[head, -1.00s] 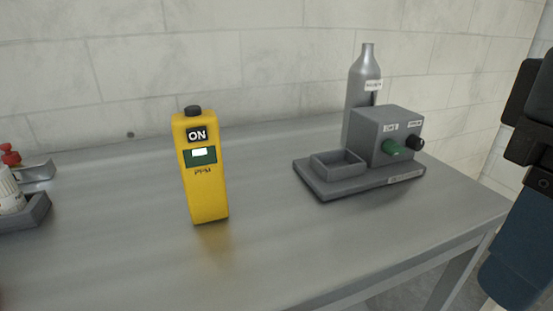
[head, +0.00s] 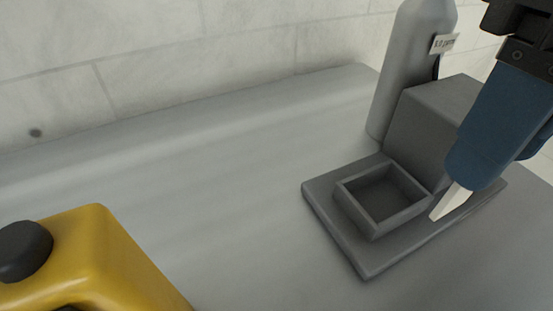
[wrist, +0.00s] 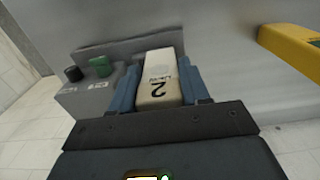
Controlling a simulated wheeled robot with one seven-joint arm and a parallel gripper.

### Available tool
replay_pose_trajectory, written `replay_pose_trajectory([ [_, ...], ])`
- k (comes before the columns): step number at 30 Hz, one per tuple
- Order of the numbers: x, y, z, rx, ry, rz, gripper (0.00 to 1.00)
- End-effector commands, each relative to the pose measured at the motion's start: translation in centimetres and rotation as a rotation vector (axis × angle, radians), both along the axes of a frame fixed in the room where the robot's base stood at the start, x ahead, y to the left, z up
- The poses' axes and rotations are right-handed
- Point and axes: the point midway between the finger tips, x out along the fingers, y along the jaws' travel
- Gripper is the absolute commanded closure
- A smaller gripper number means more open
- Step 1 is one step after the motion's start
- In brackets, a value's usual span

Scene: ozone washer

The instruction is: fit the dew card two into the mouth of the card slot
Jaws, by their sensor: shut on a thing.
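The dew card two (wrist: 160,88) is a pale block marked "2", held between the blue fingers of my gripper (wrist: 157,80) in the wrist view. In the head view its white end (head: 450,203) sticks out below my gripper (head: 466,184), tilted down to the left. The open-topped square grey holder (head: 359,217), which looks like the card slot, sits on a dark base plate (head: 330,222). Its mouth is empty. The card's end is just right of the holder and appears apart from it. Its height above the plate is hard to tell.
A grey box (head: 425,122) stands behind the holder, partly hidden by my gripper. Its green knob (wrist: 100,66) and black knob (wrist: 73,73) show in the wrist view. A grey bottle (head: 410,60) stands behind. A yellow meter (head: 90,255) is front left. The middle table is clear.

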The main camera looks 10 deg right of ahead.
Motion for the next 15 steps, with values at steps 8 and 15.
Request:
replay_pose_trajectory([
  [8,0.8,1.0,0.3,0.001,0.004,-0.004,0.83],
  [15,1.0,2.0,-0.4,0.002,0.004,0.002,0.83],
])
